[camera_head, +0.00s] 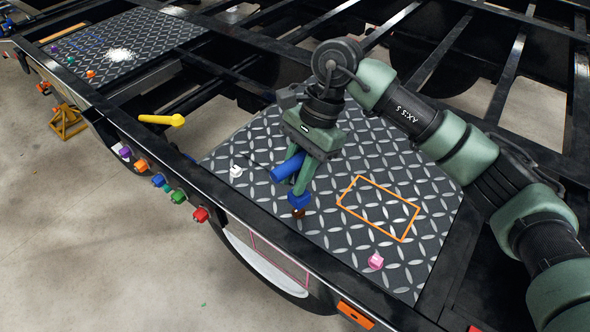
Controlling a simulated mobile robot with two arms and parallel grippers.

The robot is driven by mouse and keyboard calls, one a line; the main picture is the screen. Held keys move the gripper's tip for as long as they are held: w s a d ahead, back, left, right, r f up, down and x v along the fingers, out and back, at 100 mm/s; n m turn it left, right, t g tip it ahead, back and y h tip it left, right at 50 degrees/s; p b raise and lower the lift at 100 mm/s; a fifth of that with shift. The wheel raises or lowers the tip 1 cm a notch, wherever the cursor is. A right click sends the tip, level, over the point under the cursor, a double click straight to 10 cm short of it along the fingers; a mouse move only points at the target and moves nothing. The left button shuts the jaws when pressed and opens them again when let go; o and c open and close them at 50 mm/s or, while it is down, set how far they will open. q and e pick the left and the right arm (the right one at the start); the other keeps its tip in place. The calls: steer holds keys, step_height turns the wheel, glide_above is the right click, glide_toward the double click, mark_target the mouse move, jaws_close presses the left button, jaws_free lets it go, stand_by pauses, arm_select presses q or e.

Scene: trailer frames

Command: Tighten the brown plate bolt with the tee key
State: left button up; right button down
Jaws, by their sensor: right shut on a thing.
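My right gripper (301,175) reaches in from the right over the near diamond plate (345,235), pointing down. It is shut on the tee key (285,169), which has a thick blue cross handle and a blue socket end below the fingers. The fingers hide most of the key's shaft. The brown plate bolt (298,213) shows just under the socket, near the plate's front left edge. The socket appears to sit on or right above the bolt; I cannot tell how fully it is seated. My left gripper is not in view.
A white bolt (235,171) and a pink bolt (376,261) stand on the same plate, beside an orange rectangle outline (347,203). A yellow-handled tool (160,119) lies at the frame rail. Several coloured knobs line the rail, including a red one (200,215). Open frame gaps lie behind.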

steer(key=shift+f+b, duration=0.65)
steer(key=shift+f, duration=1.5)
steer(key=m+p, duration=0.2)
steer(key=p, duration=0.1)
steer(key=shift+r+t+y, duration=0.1)
steer(key=shift+t+y, duration=0.2)
steer(key=shift+y, duration=0.1)
steer(key=m+p, duration=0.2)
steer(key=m+t+p, duration=0.1)
steer(key=p, duration=0.1)
steer(key=m+t+p, duration=0.1)
steer(key=m+p, duration=0.1)
steer(key=p, duration=0.1)
steer(key=shift+w+a+m, duration=0.15)
steer(key=shift+w+m, duration=0.1)
steer(key=shift+m, duration=0.05)
steer(key=shift+w+m+t, duration=0.1)
steer(key=shift+m+t, duration=0.3)
steer(key=shift+m, duration=0.3)
steer(key=m+t, duration=0.1)
steer(key=m, duration=0.1)
steer(key=m+t, duration=0.1)
steer(key=m, duration=0.2)
steer(key=shift+w, duration=0.2)
steer(key=m, duration=0.3)
steer(key=m+t+h, duration=0.1)
steer(key=shift+w+d+f+m, duration=0.15)
steer(key=shift+d+f+m, duration=0.05)
steer(key=shift+d+m, duration=0.1)
